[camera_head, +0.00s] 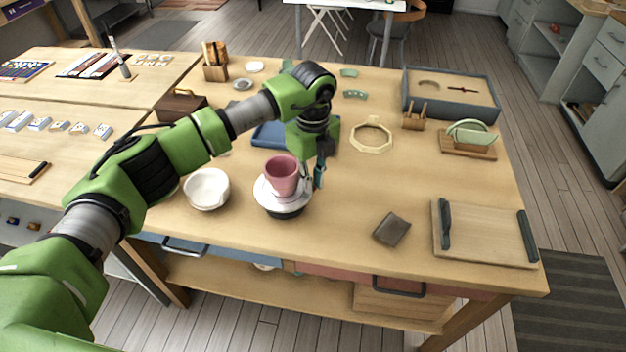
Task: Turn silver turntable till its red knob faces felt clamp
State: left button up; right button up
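The silver turntable (269,199) stands on a dark base near the table's front edge, left of centre. A pink cup (282,173) sits on top of it. I cannot make out a red knob; my gripper covers part of the turntable's right side. My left gripper (314,180) points down right beside the turntable's right rim; I cannot tell whether it touches or how far its fingers are apart. A wooden board with two dark green padded bars (444,226) lies at the front right and may be the felt clamp. My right gripper is not in view.
A white bowl (207,187) stands close left of the turntable. A dark square block (391,229) lies front right of centre.

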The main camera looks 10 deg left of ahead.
pick_arm(q)
jog(key=shift+r, duration=0.1)
notch_tip(320, 180, up, 12)
dwell(0.7)
dwell(0.3)
